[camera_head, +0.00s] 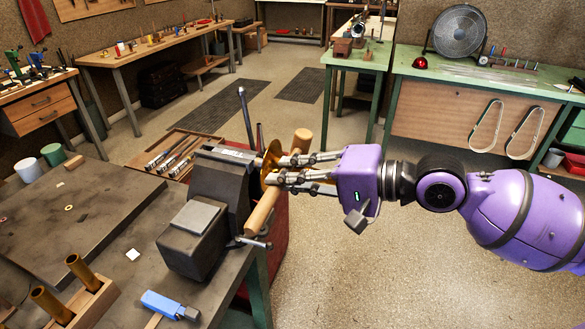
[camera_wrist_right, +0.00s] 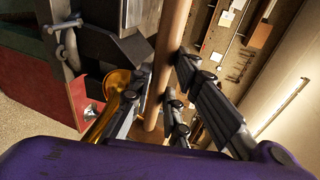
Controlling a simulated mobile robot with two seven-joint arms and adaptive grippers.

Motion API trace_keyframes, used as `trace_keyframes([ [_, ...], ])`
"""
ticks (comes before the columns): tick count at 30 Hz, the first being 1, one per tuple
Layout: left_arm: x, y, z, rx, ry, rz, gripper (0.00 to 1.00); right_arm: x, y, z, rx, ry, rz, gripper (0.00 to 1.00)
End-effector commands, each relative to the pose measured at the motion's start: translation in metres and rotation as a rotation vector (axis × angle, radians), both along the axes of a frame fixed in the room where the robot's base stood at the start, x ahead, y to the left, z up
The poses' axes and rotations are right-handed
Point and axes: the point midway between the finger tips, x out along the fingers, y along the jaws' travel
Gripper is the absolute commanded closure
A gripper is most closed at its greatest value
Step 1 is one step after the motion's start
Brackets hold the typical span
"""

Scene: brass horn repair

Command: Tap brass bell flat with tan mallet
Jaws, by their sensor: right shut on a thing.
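The tan mallet (camera_head: 262,212) shows as a tan wooden cylinder, slanting from low left to upper right past my right gripper (camera_head: 276,170). The right gripper comes in from the right with its fingers closed around the mallet's middle. In the wrist view the mallet (camera_wrist_right: 171,35) runs between the fingers (camera_wrist_right: 155,93). The brass bell (camera_head: 271,157) is at the vise jaws, partly hidden behind the fingers and the mallet. In the wrist view the bell (camera_wrist_right: 114,84) lies close to the left-hand finger; I cannot tell whether they touch. My left gripper is out of view.
A dark vise (camera_head: 200,240) stands on the workbench corner (camera_head: 110,205). A tool tray (camera_head: 180,150) is behind it. A blue-handled tool (camera_head: 168,305) and a wooden block with brass tubes (camera_head: 85,302) lie in front. The floor to the right is clear. A green bench (camera_head: 480,80) stands behind.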

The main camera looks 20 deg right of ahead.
Motion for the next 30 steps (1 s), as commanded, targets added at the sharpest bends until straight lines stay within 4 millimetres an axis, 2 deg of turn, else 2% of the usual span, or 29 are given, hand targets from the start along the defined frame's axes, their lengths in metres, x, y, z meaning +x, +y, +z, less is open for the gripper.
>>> trace_keyframes([
  [3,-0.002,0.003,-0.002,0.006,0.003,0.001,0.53,0.002,0.003,-0.017,0.004,0.003,0.000,1.00],
  [8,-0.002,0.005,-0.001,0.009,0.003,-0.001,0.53,0.002,0.002,-0.016,0.000,0.004,-0.001,1.00],
  [13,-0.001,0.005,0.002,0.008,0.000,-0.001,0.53,0.001,0.001,-0.010,0.000,0.004,-0.001,1.00],
  [24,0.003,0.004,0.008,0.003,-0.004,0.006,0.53,-0.001,-0.002,0.016,0.001,-0.007,-0.001,1.00],
  [30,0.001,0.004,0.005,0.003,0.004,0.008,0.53,-0.001,-0.003,0.017,0.002,-0.003,-0.001,1.00],
])
